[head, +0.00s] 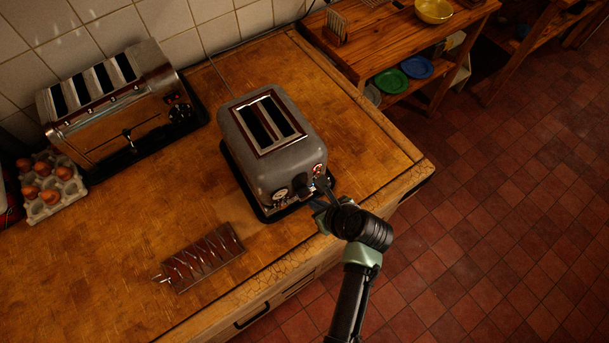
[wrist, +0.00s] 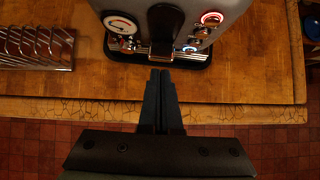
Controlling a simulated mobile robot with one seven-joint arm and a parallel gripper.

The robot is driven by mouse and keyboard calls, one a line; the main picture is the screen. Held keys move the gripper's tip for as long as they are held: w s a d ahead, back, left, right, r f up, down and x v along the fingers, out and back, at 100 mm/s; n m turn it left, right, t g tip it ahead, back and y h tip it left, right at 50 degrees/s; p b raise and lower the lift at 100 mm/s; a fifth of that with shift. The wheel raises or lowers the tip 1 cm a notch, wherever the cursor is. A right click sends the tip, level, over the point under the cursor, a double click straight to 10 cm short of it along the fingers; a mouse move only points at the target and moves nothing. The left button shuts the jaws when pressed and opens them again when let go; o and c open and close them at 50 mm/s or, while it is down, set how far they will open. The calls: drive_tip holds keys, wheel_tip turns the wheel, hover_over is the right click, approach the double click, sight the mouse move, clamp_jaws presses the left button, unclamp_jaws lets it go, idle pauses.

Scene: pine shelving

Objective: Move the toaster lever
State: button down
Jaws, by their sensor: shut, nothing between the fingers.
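The grey two-slot toaster (head: 270,140) stands on a dark base on the wooden counter. Its front end, with a dial, a dark lever (wrist: 165,25) and lit round buttons, shows at the top of the wrist view. My gripper (wrist: 161,72) is shut, with its fingers together and nothing between them. The fingertips point at the toaster's front just below the lever; I cannot tell whether they touch it. In the head view, my gripper (head: 322,190) is at the toaster's lower right end, and its wrist partly hides that corner.
A larger chrome toaster (head: 120,105) stands at the back left beside an egg carton (head: 50,186). A dark ribbed rack (head: 203,257) lies on the counter front. A wooden shelf (head: 400,35) with bowls and plates is at the upper right. Tiled floor lies beyond the counter edge.

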drive_tip(key=b+v, duration=0.1)
drive_tip(key=v, duration=1.1)
drive_tip(key=shift+s+r, duration=0.25)
drive_tip(key=shift+r, duration=0.1)
drive_tip(key=shift+d, duration=0.1)
